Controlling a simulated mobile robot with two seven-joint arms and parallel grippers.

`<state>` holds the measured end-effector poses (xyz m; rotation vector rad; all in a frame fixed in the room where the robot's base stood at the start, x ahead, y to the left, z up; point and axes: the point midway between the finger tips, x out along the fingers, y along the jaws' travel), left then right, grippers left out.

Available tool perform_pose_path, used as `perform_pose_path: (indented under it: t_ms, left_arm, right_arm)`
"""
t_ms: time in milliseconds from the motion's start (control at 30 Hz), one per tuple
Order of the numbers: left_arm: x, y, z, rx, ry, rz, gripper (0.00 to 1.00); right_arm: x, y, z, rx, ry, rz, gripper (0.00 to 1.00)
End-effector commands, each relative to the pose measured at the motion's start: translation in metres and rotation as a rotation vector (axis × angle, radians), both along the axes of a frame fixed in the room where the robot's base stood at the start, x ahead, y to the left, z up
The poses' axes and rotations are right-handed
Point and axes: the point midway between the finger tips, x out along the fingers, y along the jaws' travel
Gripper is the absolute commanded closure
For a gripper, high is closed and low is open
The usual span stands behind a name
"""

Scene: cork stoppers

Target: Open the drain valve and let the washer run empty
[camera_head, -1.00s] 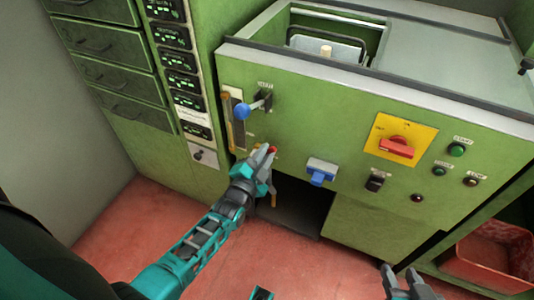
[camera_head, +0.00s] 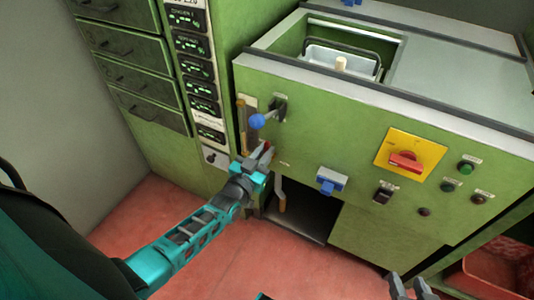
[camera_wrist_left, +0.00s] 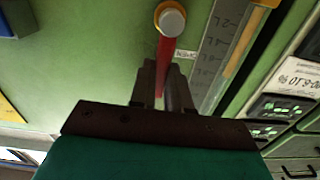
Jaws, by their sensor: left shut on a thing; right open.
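The washer (camera_head: 345,215) is a green cabinet with a front panel. The red drain valve lever (camera_head: 267,147) is low on the panel's left side, mostly hidden by my left gripper (camera_head: 262,156) in the head view. In the left wrist view, the lever (camera_wrist_left: 165,52) runs from a round grey pivot (camera_wrist_left: 172,20) down between the fingers of my left gripper (camera_wrist_left: 163,85), which is shut on it. A small label (camera_wrist_left: 186,55) seeming to read OPEN is beside it. My right gripper (camera_head: 410,287) is open and empty at the bottom edge.
An amber sight tube (camera_head: 241,112) with a scale (camera_wrist_left: 215,50) is left of a blue-knobbed lever (camera_head: 257,121). A pipe (camera_head: 281,195) hangs in the dark opening below. A blue-and-grey fitting (camera_head: 331,181) and a red switch (camera_head: 405,161) protrude. A red bin (camera_head: 490,275) stands right.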

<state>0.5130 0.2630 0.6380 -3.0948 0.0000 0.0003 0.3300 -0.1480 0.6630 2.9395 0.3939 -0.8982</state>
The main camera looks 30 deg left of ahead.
Motion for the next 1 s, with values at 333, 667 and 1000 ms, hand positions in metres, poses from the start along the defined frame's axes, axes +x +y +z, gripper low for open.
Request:
perform_pose_path:
  t_ms: [333, 667, 1000]
  left_arm:
    - [-0.0004, 0.0035, -0.0004, -0.064, 0.000, 0.001, 1.00]
    - [-0.0004, 0.0039, -0.0005, -0.070, 0.001, 0.002, 1.00]
    - [-0.0002, 0.0036, -0.0003, -0.064, 0.000, 0.001, 0.57]
  right_arm:
    - [0.0000, 0.0001, 0.0004, 0.000, 0.000, 0.000, 0.57]
    - [0.0000, -0.0003, 0.0003, -0.002, 0.000, 0.001, 0.57]
    - [-0.0001, -0.0012, 0.0000, -0.006, -0.001, 0.004, 0.57]
